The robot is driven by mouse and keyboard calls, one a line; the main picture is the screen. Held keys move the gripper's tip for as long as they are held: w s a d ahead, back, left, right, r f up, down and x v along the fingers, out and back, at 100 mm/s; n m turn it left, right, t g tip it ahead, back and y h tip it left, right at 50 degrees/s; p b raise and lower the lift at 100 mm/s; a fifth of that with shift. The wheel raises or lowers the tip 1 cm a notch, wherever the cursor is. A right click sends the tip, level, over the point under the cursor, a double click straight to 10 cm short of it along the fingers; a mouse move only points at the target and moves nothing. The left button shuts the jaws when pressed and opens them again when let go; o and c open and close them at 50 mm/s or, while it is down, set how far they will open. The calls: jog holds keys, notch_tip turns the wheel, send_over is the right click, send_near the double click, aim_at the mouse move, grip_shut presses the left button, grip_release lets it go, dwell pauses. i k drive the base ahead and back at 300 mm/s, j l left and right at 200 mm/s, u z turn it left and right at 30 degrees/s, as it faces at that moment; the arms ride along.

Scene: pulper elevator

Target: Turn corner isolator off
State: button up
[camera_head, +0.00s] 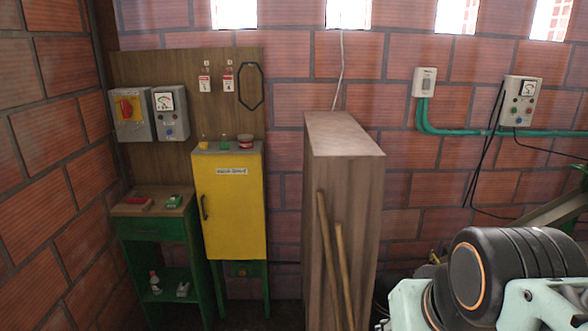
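The corner isolator looks to be the grey box with a red rotary handle on a yellow plate (129,111). It is mounted on a wooden backboard (180,68) near the left corner of the room. The handle's exact position is too small to read. A black and pale green part of my arm fills the lower right, far from the isolator. My gripper is not in view, so whether it is open or shut does not show.
A grey meter box (171,113) is right beside the isolator. Below are a green stand (153,230) and a yellow cabinet (231,205). A tall wooden box (340,150) with two leaning poles (333,255) stands between my arm and that corner.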

aim_at(126, 108)
jog(key=i+j, duration=0.25)
jog(key=i+j+z, duration=0.1)
jog(key=i+j, duration=0.2)
jog(key=j, duration=0.15)
jog(key=i+j, duration=0.15)
jog(key=j, duration=0.2)
jog(key=i+j, duration=0.15)
jog(key=j, duration=0.25)
jog(key=i+j+z, duration=0.1)
jog(key=j, duration=0.25)
jog(key=i+j, duration=0.2)
jog(key=j, duration=0.2)
